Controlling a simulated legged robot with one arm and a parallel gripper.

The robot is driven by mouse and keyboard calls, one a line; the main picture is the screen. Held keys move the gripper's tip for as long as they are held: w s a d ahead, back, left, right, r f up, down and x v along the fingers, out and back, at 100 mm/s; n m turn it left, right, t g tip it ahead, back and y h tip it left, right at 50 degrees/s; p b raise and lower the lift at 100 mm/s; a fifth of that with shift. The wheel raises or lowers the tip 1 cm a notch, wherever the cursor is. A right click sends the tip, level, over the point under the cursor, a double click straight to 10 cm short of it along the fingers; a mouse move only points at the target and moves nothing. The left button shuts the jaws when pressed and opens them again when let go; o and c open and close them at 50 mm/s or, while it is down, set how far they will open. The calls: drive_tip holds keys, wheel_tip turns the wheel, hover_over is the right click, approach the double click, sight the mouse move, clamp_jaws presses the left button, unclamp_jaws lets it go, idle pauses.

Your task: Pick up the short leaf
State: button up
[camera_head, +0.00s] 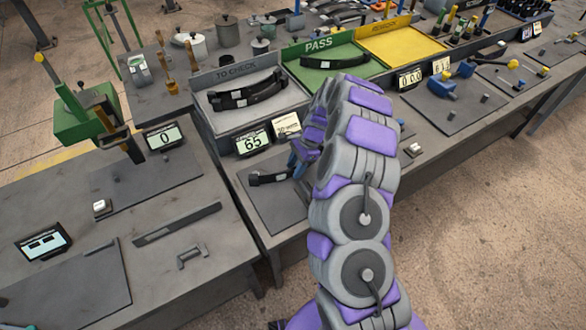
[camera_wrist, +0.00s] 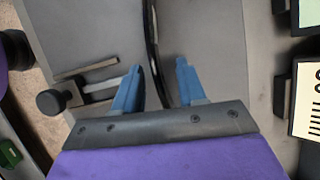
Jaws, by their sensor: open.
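A dark, narrow, slightly curved leaf (camera_head: 268,178) lies on the grey plate below the "65" display in the head view. I take it as the short leaf, though its full length is partly hidden. In the wrist view the leaf (camera_wrist: 152,45) runs down from the top edge between my blue fingertips, and its lower end is hidden by my gripper. My gripper (camera_wrist: 156,75) is open, with one finger on each side of the leaf. In the head view my gripper (camera_head: 300,158) is over the right part of the plate, largely hidden by my arm.
A black-knobbed clamp (camera_wrist: 55,100) is left of my fingers. The "65" display (camera_head: 252,142) stands behind the plate.

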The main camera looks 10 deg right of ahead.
drive_tip(key=shift+a+f, duration=0.1)
drive_tip(key=shift+f, duration=0.25)
drive_tip(key=shift+r, duration=0.1)
clamp_jaws()
drive_tip(key=shift+r, duration=0.1)
